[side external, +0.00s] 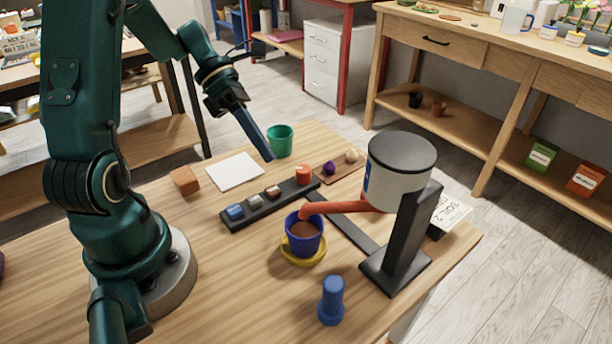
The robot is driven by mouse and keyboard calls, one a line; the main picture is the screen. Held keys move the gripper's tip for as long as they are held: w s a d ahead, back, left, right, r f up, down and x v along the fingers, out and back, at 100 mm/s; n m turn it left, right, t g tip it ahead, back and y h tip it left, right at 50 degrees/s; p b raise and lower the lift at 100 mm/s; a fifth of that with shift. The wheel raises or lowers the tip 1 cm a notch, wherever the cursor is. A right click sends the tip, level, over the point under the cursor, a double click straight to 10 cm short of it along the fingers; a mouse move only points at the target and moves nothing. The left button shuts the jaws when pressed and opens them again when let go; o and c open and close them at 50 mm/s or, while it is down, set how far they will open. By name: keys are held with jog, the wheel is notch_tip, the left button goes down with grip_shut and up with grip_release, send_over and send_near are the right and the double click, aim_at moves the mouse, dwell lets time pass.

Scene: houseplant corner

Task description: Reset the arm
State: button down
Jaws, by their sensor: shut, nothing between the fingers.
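My gripper (268,156) is at the end of my green arm, above the far part of the wooden table. Its long dark-blue fingers are together and point down to the right, with nothing between them. The tips appear just left of a green cup (281,140) in the picture; I cannot tell how high above the table they are. A blue pot (305,226) with brown soil stands on a yellow saucer (302,258), well apart from my gripper.
A white canister (395,185) on a black stand (405,235) extends an orange spout over the pot. A black rack (262,210) holds small pieces. A blue peg-shaped object (331,300) stands in front. A white sheet (235,171) and brown block (185,180) lie left.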

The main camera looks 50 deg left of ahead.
dwell(0.5)
jog(key=shift+d, duration=0.25)
jog(key=s+d+r+m+t+y, duration=0.1)
jog(key=s+d+r+m+y, duration=0.2)
jog(key=m, duration=1.1)
jog(key=s+d+r+m+t+y, duration=0.2)
jog(key=s+d+r+m+y, duration=0.1)
jog(key=m, duration=1.2)
jog(key=s+d+y, duration=0.1)
jog(key=s+y, duration=0.1)
jog(key=y, duration=0.1)
jog(key=shift+t, duration=0.3)
jog(key=shift+s+d, duration=0.1)
